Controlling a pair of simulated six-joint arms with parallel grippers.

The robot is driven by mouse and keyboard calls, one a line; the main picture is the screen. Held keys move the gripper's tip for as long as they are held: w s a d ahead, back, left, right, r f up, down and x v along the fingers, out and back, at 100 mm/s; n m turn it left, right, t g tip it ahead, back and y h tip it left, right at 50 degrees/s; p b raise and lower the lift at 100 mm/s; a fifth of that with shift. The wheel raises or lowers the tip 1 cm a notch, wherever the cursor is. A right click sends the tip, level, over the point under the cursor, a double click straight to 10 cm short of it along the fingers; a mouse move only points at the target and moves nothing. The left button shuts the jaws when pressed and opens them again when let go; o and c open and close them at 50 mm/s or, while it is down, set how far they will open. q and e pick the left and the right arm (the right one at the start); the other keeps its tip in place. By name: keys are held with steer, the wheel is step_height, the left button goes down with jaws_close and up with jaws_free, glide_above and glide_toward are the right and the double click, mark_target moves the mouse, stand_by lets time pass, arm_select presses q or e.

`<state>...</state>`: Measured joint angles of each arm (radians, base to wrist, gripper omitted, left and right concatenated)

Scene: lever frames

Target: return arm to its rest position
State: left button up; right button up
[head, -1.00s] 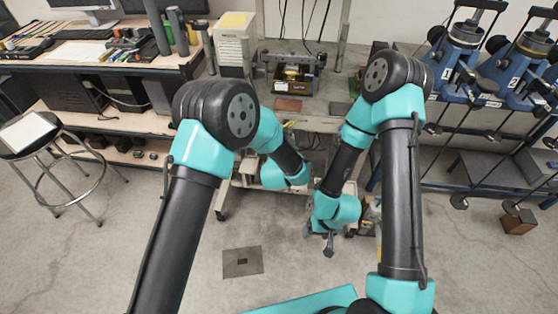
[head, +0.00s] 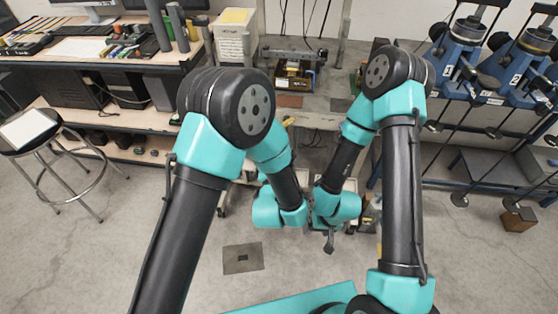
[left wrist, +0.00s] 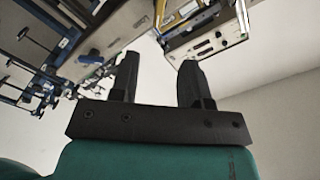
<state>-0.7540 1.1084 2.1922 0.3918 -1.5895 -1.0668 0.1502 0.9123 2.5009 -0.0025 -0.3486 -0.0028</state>
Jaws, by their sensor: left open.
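My left gripper shows in the left wrist view (left wrist: 158,66), with two dark fingers apart and nothing visible between them. In the head view my left arm comes down to the centre, and its wrist is low beside my right wrist; the left fingers are not clear there. My right gripper (head: 329,243) hangs dark and small below the right wrist in the head view, and its jaw opening is too small to tell.
Blue lever frames (head: 466,45) stand on a rack at the right. A workbench (head: 120,62) with tools is at the left, a stool (head: 30,128) before it. A small machine (head: 294,72) stands on the table behind my arms. Grey floor is open in front.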

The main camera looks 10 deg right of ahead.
stand_by(0.3)
arm_select(q)
steer(key=a+f+n+g+y, duration=0.2)
steer(key=a+f+n+g, duration=0.2)
steer(key=a+f, duration=0.45)
steer(key=a+f+n+g+y, duration=0.1)
steer(key=a+f+n+g, duration=0.4)
steer(key=a, duration=0.7)
steer(key=s+a+f+n+g, duration=0.3)
steer(key=s+a, duration=0.4)
steer(key=s, duration=0.1)
steer(key=s+a+f+n+g, duration=0.3)
steer(key=s+a+f, duration=0.1)
steer(key=s+a, duration=0.4)
steer(key=shift+g, duration=0.4)
